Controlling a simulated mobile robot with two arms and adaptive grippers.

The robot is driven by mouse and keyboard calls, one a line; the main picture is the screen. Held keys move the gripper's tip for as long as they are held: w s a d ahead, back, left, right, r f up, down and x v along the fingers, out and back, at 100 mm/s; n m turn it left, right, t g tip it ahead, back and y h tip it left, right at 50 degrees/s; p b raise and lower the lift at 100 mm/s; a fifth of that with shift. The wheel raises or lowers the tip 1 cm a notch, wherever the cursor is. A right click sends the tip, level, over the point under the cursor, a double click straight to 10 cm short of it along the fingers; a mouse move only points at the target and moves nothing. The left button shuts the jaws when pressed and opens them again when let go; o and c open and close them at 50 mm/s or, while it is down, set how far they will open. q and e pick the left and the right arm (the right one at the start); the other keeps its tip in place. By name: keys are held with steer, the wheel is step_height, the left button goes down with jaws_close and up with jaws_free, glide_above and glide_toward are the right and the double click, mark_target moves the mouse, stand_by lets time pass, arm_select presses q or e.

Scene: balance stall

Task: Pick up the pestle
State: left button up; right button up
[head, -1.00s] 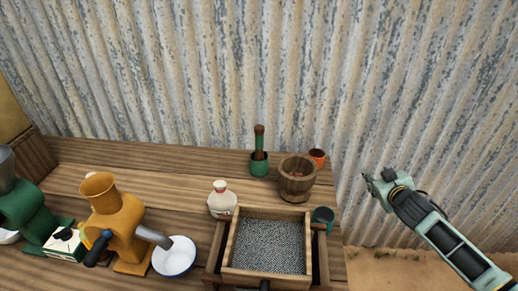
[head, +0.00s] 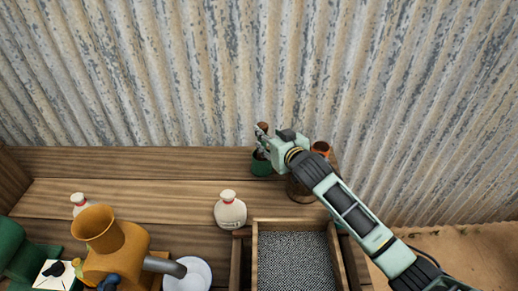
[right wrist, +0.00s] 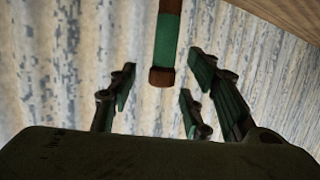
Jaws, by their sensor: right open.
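The pestle (head: 263,127) is a brown wooden stick standing in a green cup (head: 261,165) at the back of the counter. My right gripper (head: 264,141) is at the pestle's upper part and hides much of it. In the right wrist view the pestle (right wrist: 166,40) shows a brown end and a green band. Its brown end lies in line with the gap between the open fingers of my right gripper (right wrist: 160,82). No finger visibly touches it. My left gripper is not in view.
A wooden mortar (head: 299,192) is partly hidden behind my right arm, with an orange cup (head: 321,148) beside it. A white bottle (head: 230,211), a framed sieve tray (head: 255,255), a yellow grinder (head: 100,232) and a white bowl (head: 199,275) stand nearer. Corrugated metal rises behind the counter.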

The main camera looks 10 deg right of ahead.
mark_target(263, 126)
steer(key=x, duration=0.2)
steer(key=p+x, duration=0.1)
steer(key=x, duration=0.2)
steer(key=shift+w+a, duration=0.2)
steer(key=shift+a, duration=0.1)
steer(key=c, duration=0.9)
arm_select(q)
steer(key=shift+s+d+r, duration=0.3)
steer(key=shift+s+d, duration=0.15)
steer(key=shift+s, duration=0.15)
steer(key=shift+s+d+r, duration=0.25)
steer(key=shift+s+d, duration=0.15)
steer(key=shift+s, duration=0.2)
arm_select(e)
jaws_close()
